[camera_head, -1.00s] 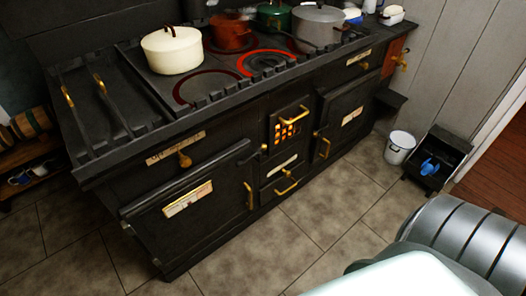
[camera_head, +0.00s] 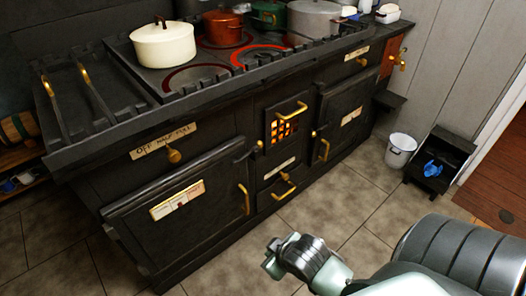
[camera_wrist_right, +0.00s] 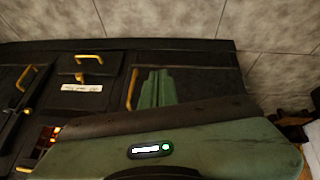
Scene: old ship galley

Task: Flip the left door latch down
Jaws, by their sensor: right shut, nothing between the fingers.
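The left oven door (camera_head: 178,200) is black and closed, with a paper label and an upright brass handle (camera_head: 244,199) at its right edge. A small brass piece (camera_head: 260,146) by its upper right corner seems to be the latch; it is too small to tell its exact position. My right gripper (camera_head: 272,258) is shut and empty, in front of the stove and below and right of the handle, apart from it. In the right wrist view the stove appears upside down; my shut green fingers (camera_wrist_right: 155,82) show beside the brass handle (camera_wrist_right: 133,88), and the latch is hidden. My left gripper is not in view.
The stove top holds a cream pot (camera_head: 165,45) and other pots. A firebox door (camera_head: 285,126) and a drawer handle (camera_head: 285,187) sit right of the left door. A white bucket (camera_head: 400,150) stands at right. Tiled floor before the stove is clear.

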